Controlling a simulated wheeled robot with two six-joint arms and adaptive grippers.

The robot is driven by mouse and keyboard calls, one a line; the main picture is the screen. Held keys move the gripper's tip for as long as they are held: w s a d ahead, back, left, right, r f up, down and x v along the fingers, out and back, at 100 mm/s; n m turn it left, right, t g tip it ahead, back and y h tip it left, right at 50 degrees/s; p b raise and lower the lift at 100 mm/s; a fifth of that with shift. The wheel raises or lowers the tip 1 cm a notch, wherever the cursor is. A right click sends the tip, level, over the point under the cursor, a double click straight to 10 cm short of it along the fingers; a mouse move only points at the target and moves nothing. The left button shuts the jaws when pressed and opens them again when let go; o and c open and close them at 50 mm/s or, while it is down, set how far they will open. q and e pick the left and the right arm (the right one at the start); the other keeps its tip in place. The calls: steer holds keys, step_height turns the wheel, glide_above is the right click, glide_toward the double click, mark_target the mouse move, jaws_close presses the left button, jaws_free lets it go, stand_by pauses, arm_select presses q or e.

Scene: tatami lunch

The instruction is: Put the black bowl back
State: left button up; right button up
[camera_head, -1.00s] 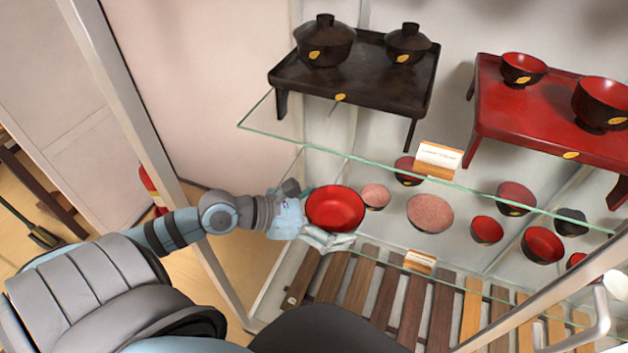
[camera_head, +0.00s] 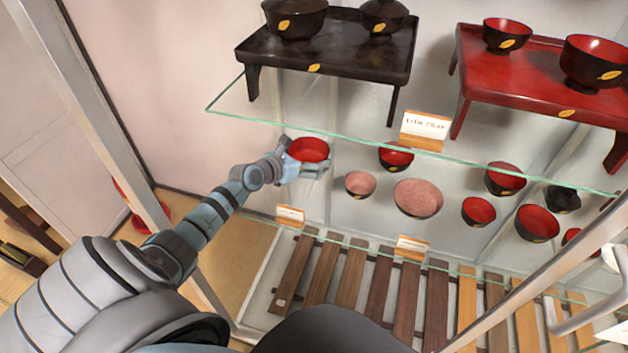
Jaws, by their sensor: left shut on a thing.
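My left gripper (camera_head: 306,170) is shut on a bowl (camera_head: 308,149) with a red inside. It holds the bowl upright at the left end of the lower glass shelf, below the upper shelf's level. The bowl's outside is mostly hidden by the gripper and the view from above. I cannot tell whether the bowl touches the shelf. A small dark bowl (camera_head: 563,200) stands at the right of the same shelf. My right gripper is not in view.
A small pinkish bowl (camera_head: 360,184) and a larger one (camera_head: 417,198) stand right of the held bowl, with several red-lined bowls beyond. The upper glass shelf (camera_head: 225,98) carries a black tray table (camera_head: 330,60) and a red one (camera_head: 530,85). A metal door frame (camera_head: 90,110) stands left.

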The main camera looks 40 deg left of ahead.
mark_target(309, 182)
arm_select(q)
step_height(309, 182, down, 6)
steer(key=b, duration=0.3)
steer(key=shift+r, duration=0.25)
steer(key=shift+f, duration=0.1)
steer(key=o, duration=1)
steer(key=shift+f, duration=0.1)
